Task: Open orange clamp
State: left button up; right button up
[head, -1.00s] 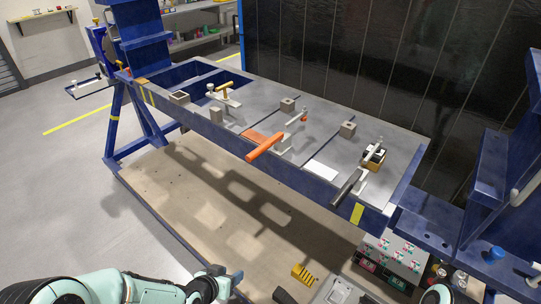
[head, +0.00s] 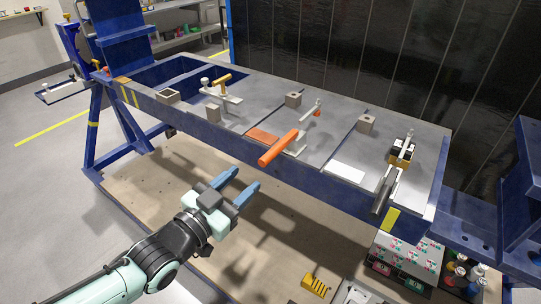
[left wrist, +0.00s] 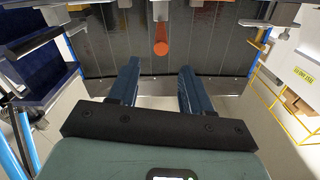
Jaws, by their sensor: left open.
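The orange clamp (head: 279,148) is mounted at the front middle of the jig table, its thick orange handle sticking out over the front edge. Its metal arm reaches back to a small red tip. In the left wrist view the orange handle end (left wrist: 161,48) shows at the top, centred beyond the fingers. My left gripper (head: 240,184) is open and empty, with blue fingers pointing toward the table. It is in front of and below the table edge, left of the handle and apart from it. My right gripper is not in view.
The blue-framed jig table (head: 340,196) also carries a yellow-handled clamp (head: 220,82) on the left and a dark-handled clamp (head: 384,188) on the right. Small metal blocks stand on the top. Bins and bottles (head: 410,258) sit at lower right. Space before the table is clear.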

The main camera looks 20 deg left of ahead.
aim_at(282, 144)
pick_arm(q)
jog(key=x, duration=1)
jog(key=shift+w+d+f, duration=0.1)
jog(key=shift+w, duration=0.3)
grip_shut()
